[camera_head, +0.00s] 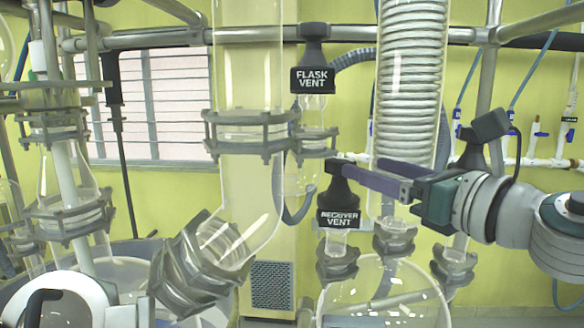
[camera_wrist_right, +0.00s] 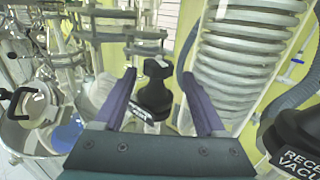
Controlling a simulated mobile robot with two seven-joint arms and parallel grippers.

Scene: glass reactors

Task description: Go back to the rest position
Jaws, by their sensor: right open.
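My right gripper (camera_head: 358,164) reaches in from the right in the head view, with its purple fingers apart. The black receiver vent stopper (camera_head: 338,205) stands upright on a glass neck, beside and just below the fingertips. In the right wrist view, its black knob (camera_wrist_right: 154,92) shows in the space between the open fingers (camera_wrist_right: 159,76). No contact with either finger is visible, but the depth is hard to judge. My left gripper is not in view.
The flask vent stopper (camera_head: 312,79) stands up and to the left. A coiled glass condenser (camera_head: 412,60) rises close behind my right fingers. The receiver vacuum stopper (camera_wrist_right: 295,135) is near the gripper's right side. A round glass vessel (camera_head: 385,295) lies below. Metal rails cross behind.

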